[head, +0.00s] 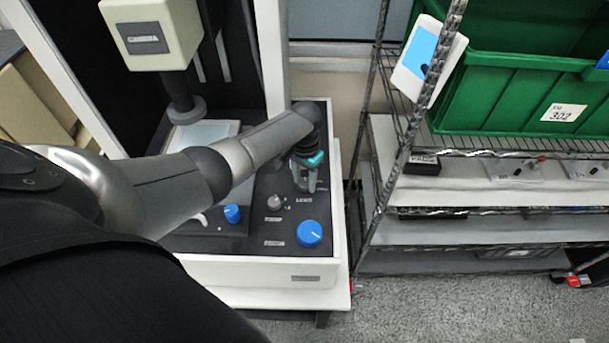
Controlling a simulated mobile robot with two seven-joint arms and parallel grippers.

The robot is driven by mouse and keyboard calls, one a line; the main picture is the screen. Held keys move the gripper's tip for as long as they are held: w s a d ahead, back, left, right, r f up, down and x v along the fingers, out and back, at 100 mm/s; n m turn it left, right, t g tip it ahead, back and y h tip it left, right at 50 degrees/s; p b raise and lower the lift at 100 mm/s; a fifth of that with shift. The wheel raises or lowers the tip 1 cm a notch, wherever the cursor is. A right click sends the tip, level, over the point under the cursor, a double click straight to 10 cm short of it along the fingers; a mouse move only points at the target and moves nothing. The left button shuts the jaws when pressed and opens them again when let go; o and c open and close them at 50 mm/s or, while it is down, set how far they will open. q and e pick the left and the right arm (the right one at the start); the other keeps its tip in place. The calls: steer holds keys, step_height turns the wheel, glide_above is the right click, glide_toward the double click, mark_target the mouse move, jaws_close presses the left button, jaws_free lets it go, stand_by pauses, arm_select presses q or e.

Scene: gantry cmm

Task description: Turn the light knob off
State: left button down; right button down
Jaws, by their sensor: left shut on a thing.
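The black control panel (262,236) of the machine carries several knobs. My left gripper (309,184) reaches over the panel's right side, pointing down, with its fingers shut on a small knob there. The fingers hide that knob almost wholly, so its setting cannot be told. A small label below it is too blurred to read surely; I take the held knob to be the light knob. A small grey knob (276,203) sits just left and in front of the gripper, apart from it. My right gripper is out of view.
A large blue knob (309,233) and a smaller blue knob (232,214) are on the panel's front part. The machine's white column (271,60) rises behind my arm. A wire shelf with a green bin (520,100) stands to the right. Grey floor (450,310) is clear in front.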

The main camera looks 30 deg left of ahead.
mark_target(305, 182)
arm_select(q)
steer(key=shift+n, duration=0.3)
steer(key=shift+c, duration=1.9)
jaws_free()
step_height(305, 182, up, 15)
steer(key=p, duration=0.2)
steer(key=shift+r, duration=0.15)
